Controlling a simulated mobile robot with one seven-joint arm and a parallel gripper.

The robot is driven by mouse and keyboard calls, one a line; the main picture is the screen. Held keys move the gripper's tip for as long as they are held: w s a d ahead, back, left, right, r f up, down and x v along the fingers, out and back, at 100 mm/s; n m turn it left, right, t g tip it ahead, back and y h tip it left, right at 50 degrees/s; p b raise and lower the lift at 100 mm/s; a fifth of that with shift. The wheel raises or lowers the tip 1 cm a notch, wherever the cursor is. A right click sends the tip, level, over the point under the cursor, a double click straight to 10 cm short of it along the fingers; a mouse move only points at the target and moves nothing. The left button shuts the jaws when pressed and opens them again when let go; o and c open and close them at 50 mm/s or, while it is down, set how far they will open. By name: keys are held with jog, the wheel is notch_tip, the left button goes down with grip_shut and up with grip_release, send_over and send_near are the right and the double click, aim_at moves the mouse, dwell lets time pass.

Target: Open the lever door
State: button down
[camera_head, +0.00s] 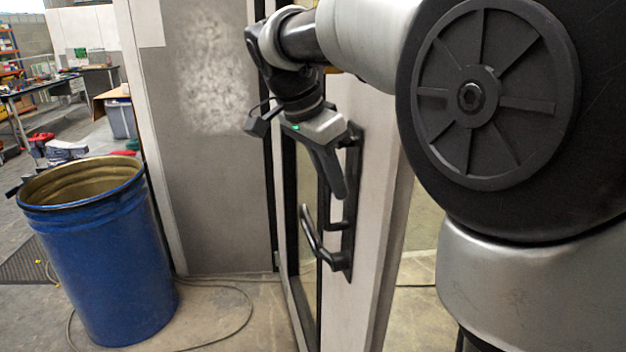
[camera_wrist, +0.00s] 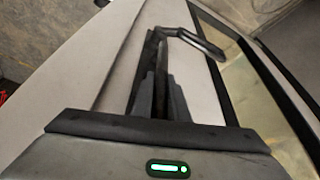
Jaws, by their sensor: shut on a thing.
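The door (camera_head: 375,225) is a pale panel with a dark-framed glass pane (camera_head: 309,190). It appears to stand ajar, with floor visible past its right edge. A black lever handle (camera_head: 316,240) sits on a long black upright backplate (camera_head: 350,210). The lever also shows in the wrist view (camera_wrist: 196,42), beyond my fingers. My gripper (camera_head: 341,190) reaches down to the upper part of the handle assembly, above the lever.
A blue barrel (camera_head: 100,255) stands open-topped on the floor to the left. A grey wall panel (camera_head: 205,150) is behind the door. A thin cable (camera_head: 235,325) lies on the floor. Workbenches (camera_head: 45,85) and shelves stand far left.

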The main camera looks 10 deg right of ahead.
jog(key=shift+s+f, duration=0.2)
jog(key=shift+s, duration=0.05)
jog(key=c, duration=2.1)
grip_release()
jog(key=o, duration=0.4)
jog(key=shift+s+r, duration=0.2)
jog(key=shift+s, duration=0.15)
jog(key=shift+c, duration=0.2)
jog(key=shift+w, duration=0.2)
jog(key=shift+r, duration=0.1)
jog(key=shift+a+r, duration=0.15)
jog(key=shift+r, duration=0.2)
jog(key=p+v, duration=0.2)
jog(key=v, duration=1.4)
jog(key=shift+r, duration=0.2)
jog(key=shift+s, duration=0.1)
